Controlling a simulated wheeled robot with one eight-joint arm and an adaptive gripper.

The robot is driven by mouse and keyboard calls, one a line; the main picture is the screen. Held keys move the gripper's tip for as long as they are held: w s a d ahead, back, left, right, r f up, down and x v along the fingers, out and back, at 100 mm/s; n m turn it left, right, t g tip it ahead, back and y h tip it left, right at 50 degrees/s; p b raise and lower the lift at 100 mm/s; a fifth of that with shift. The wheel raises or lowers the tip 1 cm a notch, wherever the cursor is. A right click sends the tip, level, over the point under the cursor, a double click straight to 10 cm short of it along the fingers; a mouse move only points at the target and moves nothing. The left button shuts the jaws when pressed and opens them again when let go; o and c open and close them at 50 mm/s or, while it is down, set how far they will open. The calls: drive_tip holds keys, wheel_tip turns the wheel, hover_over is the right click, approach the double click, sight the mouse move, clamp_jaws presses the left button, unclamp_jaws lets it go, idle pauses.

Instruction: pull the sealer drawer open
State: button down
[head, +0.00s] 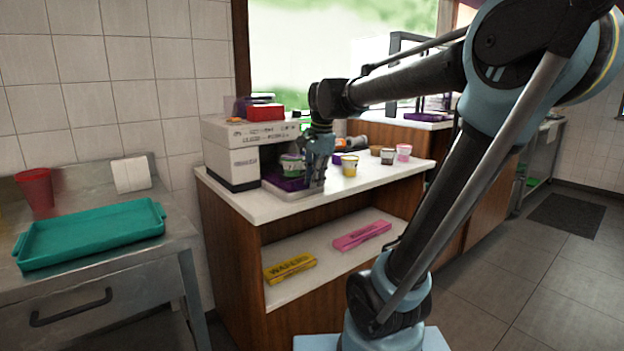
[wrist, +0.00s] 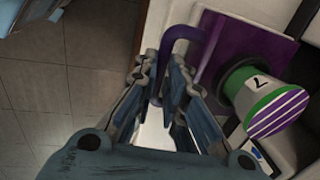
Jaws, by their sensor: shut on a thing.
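The sealer (head: 232,155) is a white box-shaped machine on the counter, beside the wall. Its purple drawer (wrist: 222,32) sticks out of the front, and it also shows in the head view (head: 282,184). In the head view my gripper (head: 318,178) is just right of the cup, and hides the handle.
Several small cups, one of them yellow (head: 349,166), stand on the white counter (head: 375,178) to the right. A yellow box (head: 290,267) and a pink box (head: 362,236) lie on the shelf below. A teal tray (head: 95,234) lies on the left metal table.

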drive_tip(key=shift+r, duration=0.1)
drive_tip(key=c, duration=1.9)
unclamp_jaws()
drive_tip(key=r, duration=0.4)
drive_tip(key=s+d+r, duration=0.1)
drive_tip(key=r, duration=0.6)
drive_tip(key=shift+s+d+r, duration=0.15)
drive_tip(key=shift+s+r, duration=0.15)
drive_tip(key=shift+r, duration=0.05)
drive_tip(key=s+d+f+n, duration=0.3)
drive_tip(key=s+f, duration=0.2)
drive_tip(key=f, duration=0.5)
drive_tip(key=s+d+f+n, duration=0.4)
drive_tip(key=s+f, duration=0.2)
drive_tip(key=f, duration=0.5)
drive_tip(key=s+d+f+n+h, duration=0.1)
drive_tip(key=s+d+f+n, duration=0.3)
drive_tip(key=f, duration=0.6)
drive_tip(key=shift+s+d+f+t, duration=0.15)
drive_tip(key=shift+s+t, duration=0.15)
drive_tip(key=shift+s, duration=0.7)
